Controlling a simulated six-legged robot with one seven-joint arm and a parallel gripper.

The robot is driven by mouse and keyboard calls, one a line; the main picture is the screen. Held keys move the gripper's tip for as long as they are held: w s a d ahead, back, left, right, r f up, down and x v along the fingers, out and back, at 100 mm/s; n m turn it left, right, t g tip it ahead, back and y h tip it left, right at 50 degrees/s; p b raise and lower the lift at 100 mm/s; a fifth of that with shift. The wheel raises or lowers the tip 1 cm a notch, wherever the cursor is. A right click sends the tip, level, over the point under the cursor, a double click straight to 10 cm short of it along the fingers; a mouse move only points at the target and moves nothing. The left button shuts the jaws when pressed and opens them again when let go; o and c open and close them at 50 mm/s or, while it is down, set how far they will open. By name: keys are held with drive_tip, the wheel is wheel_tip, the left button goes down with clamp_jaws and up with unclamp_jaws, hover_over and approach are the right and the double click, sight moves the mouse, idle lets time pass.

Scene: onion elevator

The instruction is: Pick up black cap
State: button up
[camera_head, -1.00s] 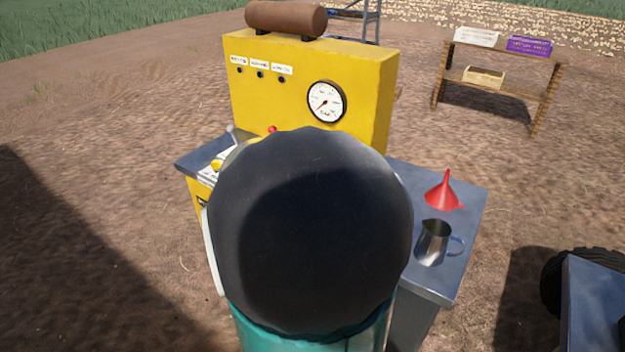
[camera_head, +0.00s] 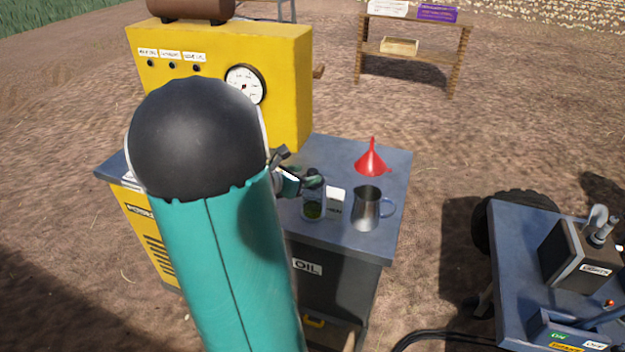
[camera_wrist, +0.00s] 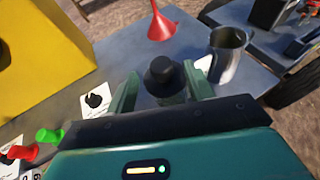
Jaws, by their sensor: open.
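A black cap (camera_wrist: 160,72) with a round raised top sits on a clear jar in the wrist view. It lies between the two green fingers of my gripper (camera_wrist: 162,84), which are open on either side of it. I cannot tell whether either finger touches it. My arm hides part of the counter there.
A metal pitcher (camera_head: 367,210) and red funnel (camera_head: 372,160) stand to the right of the jar. The yellow machine (camera_head: 285,90) rises behind on the left. A black knob (camera_wrist: 93,100) and green and red knobs show in the wrist view. A second blue-grey table (camera_head: 510,260) is at right.

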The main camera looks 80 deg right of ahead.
drive_tip(key=shift+x, duration=1.2)
drive_tip(key=shift+s, duration=0.1)
drive_tip(key=c, duration=1.1)
drive_tip(key=shift+r, duration=0.2)
